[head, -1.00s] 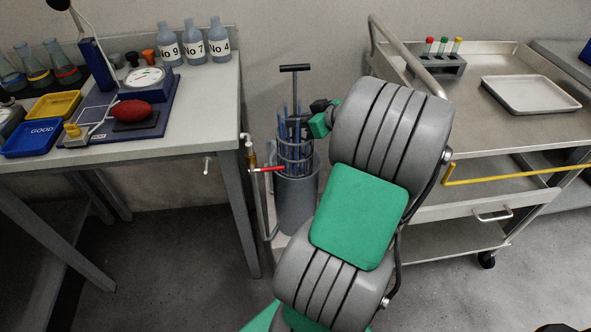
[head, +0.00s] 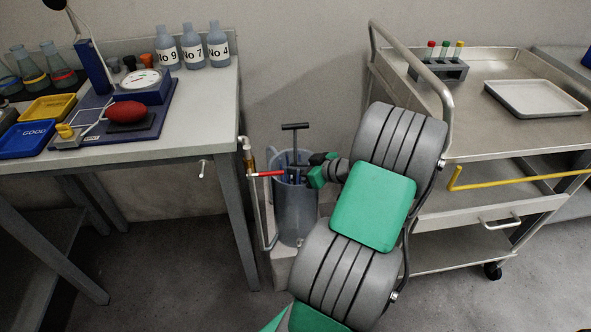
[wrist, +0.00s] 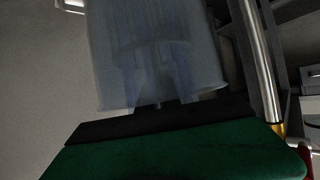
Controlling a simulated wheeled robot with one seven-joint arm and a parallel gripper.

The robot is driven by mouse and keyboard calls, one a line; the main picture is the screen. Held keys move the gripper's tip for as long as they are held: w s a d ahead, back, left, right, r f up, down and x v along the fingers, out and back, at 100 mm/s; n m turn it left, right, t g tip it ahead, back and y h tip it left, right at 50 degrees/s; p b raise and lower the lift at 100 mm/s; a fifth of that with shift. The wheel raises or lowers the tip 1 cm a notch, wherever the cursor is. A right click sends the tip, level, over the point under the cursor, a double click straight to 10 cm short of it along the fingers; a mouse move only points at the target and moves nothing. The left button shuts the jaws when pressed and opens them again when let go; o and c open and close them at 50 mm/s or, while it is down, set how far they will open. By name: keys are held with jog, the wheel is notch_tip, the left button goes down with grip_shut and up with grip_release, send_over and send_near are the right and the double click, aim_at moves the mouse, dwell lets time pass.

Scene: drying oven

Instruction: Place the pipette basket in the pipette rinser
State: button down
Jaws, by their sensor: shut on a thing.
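The pipette basket, with a dark T-shaped handle (head: 295,127) at its top, is upright and mostly down inside the pipette rinser (head: 296,215). The rinser is a grey-blue cylinder standing near the floor between the bench and the cart. My gripper (head: 306,172) is shut on the basket at the height of the rinser's mouth. The basket's lower part is hidden by the rinser wall; I cannot tell whether it touches the bottom. In the wrist view, the translucent rinser (wrist: 155,60) fills the middle beyond my gripper, with dim pipette shapes inside.
A pipe with a red-handled valve (head: 266,174) stands just left of the rinser. The bench (head: 215,110) with bottles and trays is to the left. The metal cart (head: 480,205), with a yellow bar, is to the right of my arm.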

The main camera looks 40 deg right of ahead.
jog(key=shift+f+b, duration=0.4)
jog(key=shift+f, duration=0.15)
jog(key=c, duration=1.5)
grip_release()
jog(key=shift+s+a+f, duration=0.1)
jog(key=shift+a+f, duration=0.05)
jog(key=shift+c, duration=0.2)
jog(key=r+p+v, duration=0.1)
jog(key=p+v, duration=0.2)
jog(key=v, duration=0.9)
jog(key=shift+r, duration=0.25)
